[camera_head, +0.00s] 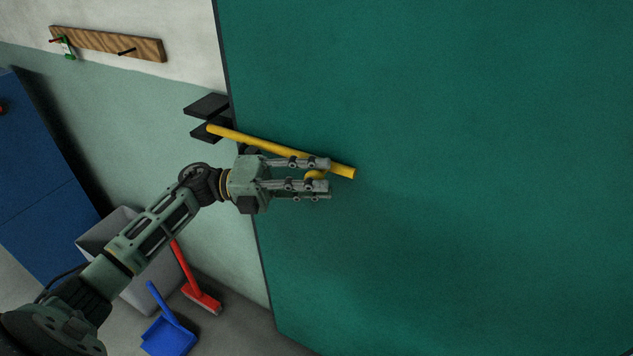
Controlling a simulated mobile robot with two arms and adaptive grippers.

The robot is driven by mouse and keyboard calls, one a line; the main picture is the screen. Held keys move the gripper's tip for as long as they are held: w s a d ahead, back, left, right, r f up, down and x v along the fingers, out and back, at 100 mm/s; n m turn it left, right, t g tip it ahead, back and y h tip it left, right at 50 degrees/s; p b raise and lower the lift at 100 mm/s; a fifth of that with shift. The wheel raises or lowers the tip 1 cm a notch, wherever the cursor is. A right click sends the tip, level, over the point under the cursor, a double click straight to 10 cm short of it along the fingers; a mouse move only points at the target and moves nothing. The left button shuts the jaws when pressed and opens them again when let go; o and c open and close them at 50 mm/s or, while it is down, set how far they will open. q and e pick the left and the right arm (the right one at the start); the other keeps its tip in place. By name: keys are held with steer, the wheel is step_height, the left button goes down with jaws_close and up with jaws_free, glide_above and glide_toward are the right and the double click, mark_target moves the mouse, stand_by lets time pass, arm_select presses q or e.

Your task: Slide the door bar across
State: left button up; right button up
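The yellow door bar (250,139) lies across the left edge of the green door (450,180). Its left end is at the black brackets (207,105) on the wall beside the door, and its right end lies over the door face. A short yellow handle (316,175) sticks out below the bar near its right end. My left gripper (322,176) reaches in from the left, with its fingers above and below this handle, and looks shut on it. The fingers hide part of the bar and handle. My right gripper is out of view.
A wooden rail (107,43) with pegs hangs on the wall at upper left. A blue cabinet (40,190), a grey bin (110,225), a red broom (200,296) and a blue dustpan (168,337) stand at lower left. The door face right of the bar is clear.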

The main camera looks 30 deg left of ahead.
arm_select(q)
steer(key=shift+o, duration=0.5)
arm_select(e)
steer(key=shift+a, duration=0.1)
arm_select(q)
steer(key=shift+a, duration=0.1)
steer(key=shift+a, duration=0.25)
steer(key=v, duration=1.1)
steer(key=shift+a, duration=0.15)
steer(key=shift+f, duration=0.15)
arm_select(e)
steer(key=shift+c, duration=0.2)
